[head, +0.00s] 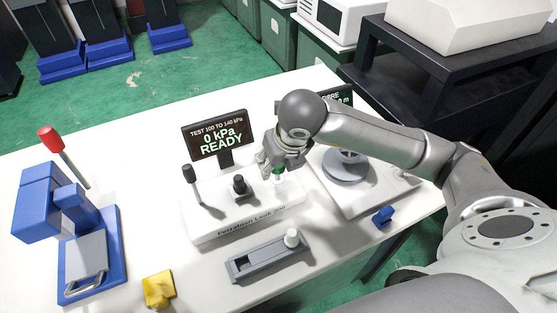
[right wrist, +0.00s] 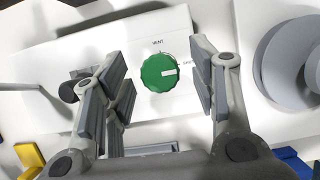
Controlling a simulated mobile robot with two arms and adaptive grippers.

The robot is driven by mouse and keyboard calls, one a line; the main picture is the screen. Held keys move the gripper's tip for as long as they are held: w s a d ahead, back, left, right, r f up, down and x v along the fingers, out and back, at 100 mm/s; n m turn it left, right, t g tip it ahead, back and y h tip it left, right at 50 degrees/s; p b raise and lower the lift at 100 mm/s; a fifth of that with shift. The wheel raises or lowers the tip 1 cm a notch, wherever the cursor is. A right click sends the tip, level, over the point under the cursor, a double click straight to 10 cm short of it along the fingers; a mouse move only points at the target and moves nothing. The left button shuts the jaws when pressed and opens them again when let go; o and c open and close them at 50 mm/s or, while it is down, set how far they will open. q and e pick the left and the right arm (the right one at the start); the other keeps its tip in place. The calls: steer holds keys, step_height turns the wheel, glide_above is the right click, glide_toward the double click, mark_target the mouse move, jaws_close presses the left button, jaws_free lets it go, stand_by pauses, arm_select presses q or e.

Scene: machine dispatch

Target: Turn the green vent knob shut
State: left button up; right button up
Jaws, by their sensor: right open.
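The green vent knob (right wrist: 157,77) sits on the white leak tester (head: 225,213), below the printed word VENT. Its white pointer mark points to the right in the right wrist view, towards a small label too blurred to read surely. In the head view the knob (head: 278,170) shows just below my right gripper (head: 272,163). My right gripper is open, and in the right wrist view its fingers stand on the left and right of the knob, with visible gaps on both sides. My left gripper is not in view.
The tester's display (head: 217,137) reads 0 kPa READY. A black lever (head: 191,180) and black knob (head: 239,186) are left of the green knob. A scale (head: 347,166) stands right. A grey tray (head: 265,259), yellow block (head: 158,289) and blue press (head: 66,230) are on the table.

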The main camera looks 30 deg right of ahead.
steer(key=v, duration=1.2)
stand_by(0.4)
